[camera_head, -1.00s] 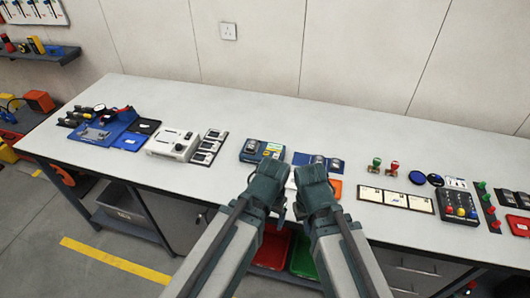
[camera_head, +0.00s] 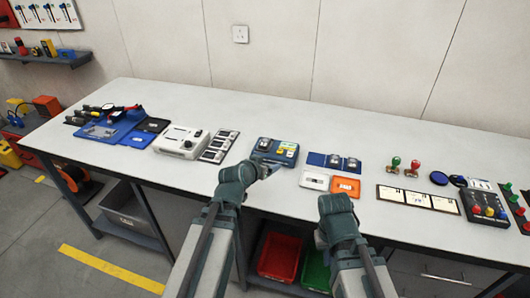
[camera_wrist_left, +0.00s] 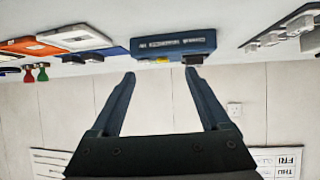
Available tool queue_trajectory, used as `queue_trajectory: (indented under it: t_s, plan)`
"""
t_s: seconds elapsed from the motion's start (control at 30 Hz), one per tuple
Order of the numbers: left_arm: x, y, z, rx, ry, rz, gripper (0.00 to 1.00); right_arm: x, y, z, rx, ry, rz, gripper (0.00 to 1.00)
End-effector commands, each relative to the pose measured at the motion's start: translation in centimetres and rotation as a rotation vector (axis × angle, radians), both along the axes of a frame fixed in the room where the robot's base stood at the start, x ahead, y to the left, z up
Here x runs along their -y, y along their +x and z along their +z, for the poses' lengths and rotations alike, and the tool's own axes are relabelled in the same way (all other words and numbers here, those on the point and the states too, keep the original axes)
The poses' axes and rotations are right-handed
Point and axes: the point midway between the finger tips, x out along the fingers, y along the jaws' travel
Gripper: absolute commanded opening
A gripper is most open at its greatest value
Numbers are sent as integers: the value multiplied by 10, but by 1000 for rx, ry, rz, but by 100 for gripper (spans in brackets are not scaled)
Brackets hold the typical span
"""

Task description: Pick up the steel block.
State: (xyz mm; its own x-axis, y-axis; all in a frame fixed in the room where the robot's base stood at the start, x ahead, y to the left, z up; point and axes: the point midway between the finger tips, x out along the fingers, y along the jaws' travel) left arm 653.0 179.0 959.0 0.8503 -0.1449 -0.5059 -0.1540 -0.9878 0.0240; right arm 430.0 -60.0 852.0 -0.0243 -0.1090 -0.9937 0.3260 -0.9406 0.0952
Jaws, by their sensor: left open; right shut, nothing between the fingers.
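Small grey metal-looking pieces sit on the bench. One (camera_head: 264,144) is on the blue box-like unit (camera_head: 286,158), and several (camera_head: 334,161) are on a dark blue mat. I cannot tell which is the steel block. My left gripper (camera_head: 272,169) is at the near side of the blue unit, open and empty. In the left wrist view, which is upside down, its spread fingers (camera_wrist_left: 161,76) point toward the blue unit (camera_wrist_left: 172,45), apart from it.
The white bench (camera_head: 110,170) is crowded in a row: a blue tray (camera_head: 108,137), white instrument (camera_head: 180,142), orange tray (camera_head: 345,186), white cards (camera_head: 418,199) and a button box (camera_head: 486,208). The strip behind the row is free. Red and green bins (camera_head: 280,255) stand below.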

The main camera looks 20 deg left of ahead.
Motion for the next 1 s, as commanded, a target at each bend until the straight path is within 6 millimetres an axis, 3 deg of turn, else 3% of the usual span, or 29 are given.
queue_trajectory:
  t_s: [0.03, 0.1, 0.23, 0.57, 0.9, 1.0]
  plan:
    - [-20, 7, -3, 59, -1, 41, 80, 0, 0, -14, 0, 0, 0, 0]
    - [-38, 12, 5, 120, 2, 80, 80, 0, 0, -18, 0, 0, 0, 0]
    - [-55, 16, 14, 176, 7, 119, 80, 0, 0, -21, 0, 0, 0, 0]
    - [-56, 30, 11, 183, 8, 123, 80, 0, 0, -25, 0, 0, 0, 0]
    - [-54, 88, -11, 183, 6, 122, 80, 0, 0, -47, 0, 0, 0, 0]
    - [-53, 97, -14, 182, 8, 123, 80, 0, 0, -50, 0, 0, 0, 0]
